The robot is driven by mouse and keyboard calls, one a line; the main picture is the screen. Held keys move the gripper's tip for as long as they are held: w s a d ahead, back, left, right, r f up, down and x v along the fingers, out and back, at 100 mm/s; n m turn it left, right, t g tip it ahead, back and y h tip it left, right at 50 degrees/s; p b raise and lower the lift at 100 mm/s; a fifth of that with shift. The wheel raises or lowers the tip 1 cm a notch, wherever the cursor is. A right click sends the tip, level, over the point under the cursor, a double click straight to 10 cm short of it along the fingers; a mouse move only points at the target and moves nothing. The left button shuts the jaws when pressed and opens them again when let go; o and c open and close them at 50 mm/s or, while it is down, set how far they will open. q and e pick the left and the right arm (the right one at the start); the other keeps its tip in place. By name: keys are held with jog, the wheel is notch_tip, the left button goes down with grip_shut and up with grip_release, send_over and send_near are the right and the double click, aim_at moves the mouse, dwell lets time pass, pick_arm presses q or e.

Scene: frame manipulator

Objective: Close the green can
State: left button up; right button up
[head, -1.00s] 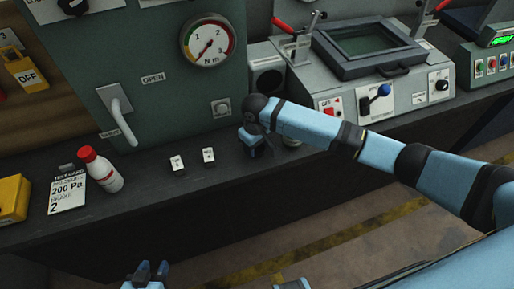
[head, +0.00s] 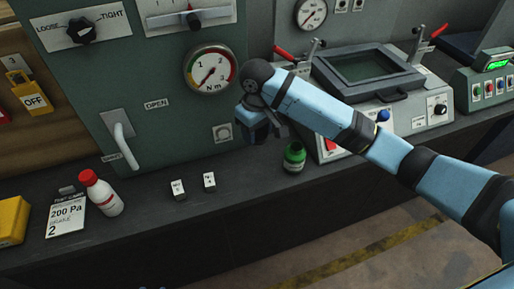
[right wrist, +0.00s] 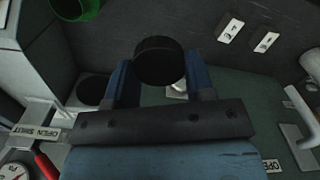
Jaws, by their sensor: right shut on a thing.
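The green can (head: 294,157) stands upright on the dark bench, in front of the grey press machine. Its rim also shows at the top left of the right wrist view (right wrist: 78,8). My right gripper (head: 252,132) is raised to the left of the can, apart from it. In the right wrist view it is shut on a round black cap (right wrist: 158,60), held between its two blue fingers. In the head view the cap is hidden by the gripper. Only a trace of my left gripper (head: 162,287) shows at the bottom edge, too little to tell its state.
A white bottle with a red cap (head: 101,193), a test card (head: 66,213) and a yellow box (head: 12,221) stand at the left. Two small switches (head: 194,185) sit mid-bench. A grey press (head: 365,75) stands behind the can; a lever (head: 123,140) juts from the green panel.

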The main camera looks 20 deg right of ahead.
jog(key=shift+r, duration=1.45)
jog(key=s+d+f+m, duration=0.4)
jog(key=s+d, duration=0.3)
jog(key=s, duration=0.2)
jog(key=shift+s+d+m, duration=0.15)
jog(key=shift+d+m, duration=0.25)
jog(key=shift+s+d, duration=0.1)
jog(key=shift+d, duration=0.05)
